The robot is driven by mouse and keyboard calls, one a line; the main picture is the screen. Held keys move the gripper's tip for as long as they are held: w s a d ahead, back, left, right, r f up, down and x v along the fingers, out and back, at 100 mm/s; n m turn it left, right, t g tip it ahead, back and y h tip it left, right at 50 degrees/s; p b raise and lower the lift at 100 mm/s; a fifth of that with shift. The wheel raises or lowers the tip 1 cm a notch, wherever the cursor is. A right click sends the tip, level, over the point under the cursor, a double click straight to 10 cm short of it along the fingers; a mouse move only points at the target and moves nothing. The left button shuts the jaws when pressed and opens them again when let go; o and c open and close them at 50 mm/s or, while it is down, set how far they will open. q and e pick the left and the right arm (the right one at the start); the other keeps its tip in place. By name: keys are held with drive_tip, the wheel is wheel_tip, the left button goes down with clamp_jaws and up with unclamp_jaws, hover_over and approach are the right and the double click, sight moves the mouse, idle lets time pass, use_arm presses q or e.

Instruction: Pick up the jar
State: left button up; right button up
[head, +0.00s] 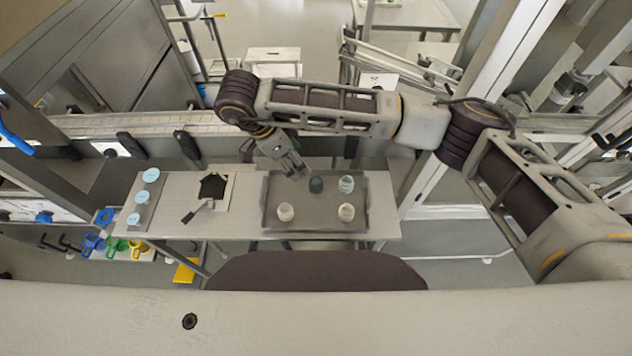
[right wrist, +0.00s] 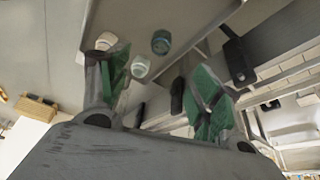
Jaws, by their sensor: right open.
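A grey tray (head: 315,222) on the table holds several small jars. A dark teal jar (head: 316,185) stands at the tray's back middle, with a pale blue jar (head: 346,184) to its right. Two whitish jars stand in front, one on the left (head: 285,212) and one on the right (head: 346,212). My right gripper (head: 298,172) is above the tray's back edge, just left of the dark teal jar. In the right wrist view its green-padded fingers (right wrist: 160,82) are apart with nothing held. The dark teal jar (right wrist: 161,41) shows beyond them. My left gripper is not in view.
Left of the tray lie a black piece (head: 213,187) on a white sheet and a dark-handled tool (head: 197,211). A strip with several light-blue round lids (head: 146,196) is at the table's left end. A conveyor (head: 150,125) runs behind the table.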

drive_tip(key=shift+w+d+r, duration=0.1)
drive_tip(key=shift+d, duration=0.1)
idle(0.3)
hover_over(317, 182)
drive_tip(key=s+a, duration=0.1)
drive_tip(key=a, duration=0.2)
drive_tip(key=shift+d+f+p, duration=0.15)
drive_tip(key=shift+f+p, duration=0.1)
drive_tip(key=shift+f, duration=1.75)
drive_tip(key=shift+d+f+p, duration=0.1)
drive_tip(key=shift+f+p, duration=0.1)
drive_tip(key=shift+f, duration=1.8)
drive_tip(key=shift+f, duration=0.1)
drive_tip(key=shift+p+x, duration=0.7)
drive_tip(key=shift+x, duration=1.8)
